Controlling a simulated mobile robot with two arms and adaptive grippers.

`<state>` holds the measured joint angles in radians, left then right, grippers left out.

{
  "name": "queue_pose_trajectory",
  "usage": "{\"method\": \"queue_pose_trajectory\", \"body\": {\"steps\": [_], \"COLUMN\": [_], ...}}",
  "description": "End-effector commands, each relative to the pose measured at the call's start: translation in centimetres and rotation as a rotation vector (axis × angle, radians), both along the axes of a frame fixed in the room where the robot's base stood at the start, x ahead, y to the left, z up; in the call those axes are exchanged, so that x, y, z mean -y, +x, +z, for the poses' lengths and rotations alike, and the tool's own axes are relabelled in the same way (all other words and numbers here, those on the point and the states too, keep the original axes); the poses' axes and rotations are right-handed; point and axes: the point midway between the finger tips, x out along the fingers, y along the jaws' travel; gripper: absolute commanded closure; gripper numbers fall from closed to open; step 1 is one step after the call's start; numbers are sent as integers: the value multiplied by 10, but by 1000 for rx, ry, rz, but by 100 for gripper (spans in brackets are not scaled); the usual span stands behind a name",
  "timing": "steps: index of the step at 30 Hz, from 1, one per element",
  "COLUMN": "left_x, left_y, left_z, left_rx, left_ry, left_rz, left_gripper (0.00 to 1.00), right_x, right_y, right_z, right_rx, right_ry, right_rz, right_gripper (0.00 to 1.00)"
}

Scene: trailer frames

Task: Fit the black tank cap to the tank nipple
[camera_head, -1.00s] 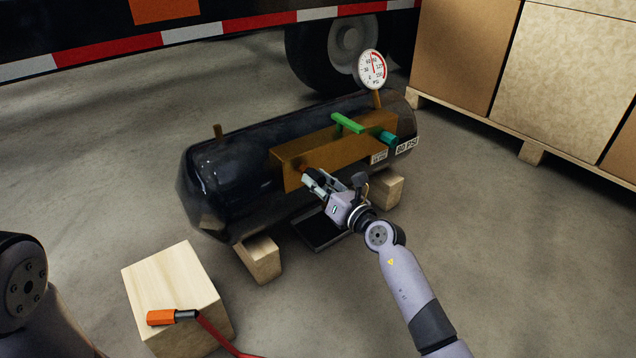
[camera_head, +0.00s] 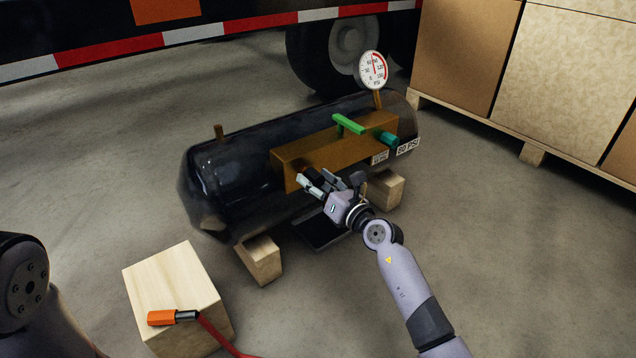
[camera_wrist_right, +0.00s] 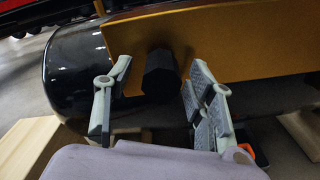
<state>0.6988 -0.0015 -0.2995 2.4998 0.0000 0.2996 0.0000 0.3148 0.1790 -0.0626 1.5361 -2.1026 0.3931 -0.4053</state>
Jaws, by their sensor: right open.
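The black tank cap (camera_head: 311,172) sits at the front face of the brown box on the black tank (camera_head: 225,165). In the right wrist view the black cap (camera_wrist_right: 161,76) stands against the brown plate, and the nipple is hidden behind it. My right gripper (camera_head: 324,181) is open just in front of the cap. Its fingers stand on either side of the cap in the wrist view (camera_wrist_right: 158,70), with a visible gap on both sides. My left gripper is out of view; only part of my left arm shows at the left edge.
The tank rests on wooden blocks (camera_head: 260,260). A gauge (camera_head: 372,70), a green lever (camera_head: 348,123) and a teal fitting (camera_head: 386,138) stick out at its right. A red hose with an orange end (camera_head: 161,318) lies on a wooden block (camera_head: 165,277). Boxes stand on a pallet (camera_head: 535,155) at right.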

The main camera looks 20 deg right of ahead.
Motion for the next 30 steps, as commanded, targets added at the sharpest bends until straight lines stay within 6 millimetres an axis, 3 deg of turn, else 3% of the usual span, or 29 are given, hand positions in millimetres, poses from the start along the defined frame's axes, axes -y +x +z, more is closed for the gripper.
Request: {"method": "queue_pose_trajectory", "body": {"steps": [5,19,24,30], "left_x": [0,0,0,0], "left_y": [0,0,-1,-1], "left_z": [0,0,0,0], "left_rx": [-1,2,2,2], "left_ry": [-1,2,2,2], "left_rz": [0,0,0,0], "left_gripper": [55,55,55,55], "right_x": [5,36,40,41], "right_y": [-13,-98,-111,-113], "right_z": [-1,-1,0,0], "right_rx": [-1,-2,0,0], "right_ry": [-1,-2,0,0], "right_rz": [-1,0,0,0], "right_gripper": [50,50,50,50]}}
